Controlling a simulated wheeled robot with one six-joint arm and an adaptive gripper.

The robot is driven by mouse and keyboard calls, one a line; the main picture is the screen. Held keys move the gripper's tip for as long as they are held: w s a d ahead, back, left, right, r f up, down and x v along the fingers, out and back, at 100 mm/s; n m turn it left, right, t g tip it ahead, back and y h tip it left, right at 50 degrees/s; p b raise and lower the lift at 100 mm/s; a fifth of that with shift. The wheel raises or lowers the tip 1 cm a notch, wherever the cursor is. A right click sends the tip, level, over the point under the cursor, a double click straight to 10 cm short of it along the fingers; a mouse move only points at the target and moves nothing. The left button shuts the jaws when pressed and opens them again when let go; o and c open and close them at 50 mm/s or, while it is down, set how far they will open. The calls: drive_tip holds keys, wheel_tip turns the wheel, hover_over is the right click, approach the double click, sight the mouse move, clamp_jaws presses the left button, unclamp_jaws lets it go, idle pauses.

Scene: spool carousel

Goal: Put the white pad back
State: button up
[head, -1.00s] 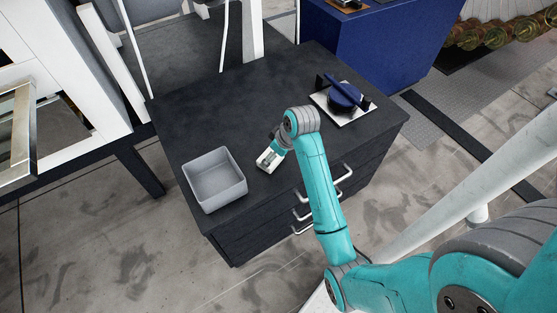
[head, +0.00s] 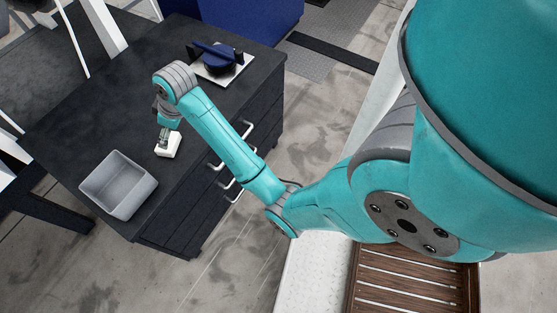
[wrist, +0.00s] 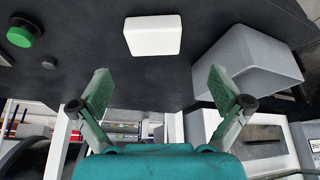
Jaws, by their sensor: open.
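The white pad (head: 172,146) is a small rounded block on the black cabinet top, near its front edge. In the wrist view the pad (wrist: 153,36) lies flat on the dark surface beyond my fingertips, roughly centred between them. My gripper (wrist: 160,88) is open, with nothing between its two green-faced fingers. In the head view my gripper (head: 163,134) is just above and behind the pad, and my wrist partly hides it. Whether a finger touches the pad cannot be told in the head view, but the wrist view shows them apart.
A grey open bin (head: 112,192) stands on the cabinet top (head: 100,118), left of the pad; it shows close to one finger in the wrist view (wrist: 236,72). A blue-handled device on a white plate (head: 237,68) stands at the back right. A green button (wrist: 20,36) shows at the wrist view's left.

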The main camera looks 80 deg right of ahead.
drive_tip(key=s+a+f+m+t+h, duration=0.1)
drive_tip(key=s+a+f+t, duration=0.1)
drive_tip(key=s+a+f, duration=0.5)
drive_tip(key=s+a+f+m+t, duration=0.1)
drive_tip(key=s+a+f+t, duration=0.1)
drive_tip(key=s+a+f, duration=0.55)
drive_tip(key=s+a+r+t, duration=0.2)
drive_tip(key=s+r+t, duration=0.1)
drive_tip(key=s+r, duration=0.6)
drive_tip(key=s+a+r+t, duration=0.3)
drive_tip(key=s+r, duration=0.6)
drive_tip(key=s, duration=0.6)
drive_tip(key=shift+s+r+n+y, duration=0.2)
drive_tip(key=shift+s+n+y, duration=0.1)
drive_tip(key=shift+n, duration=0.1)
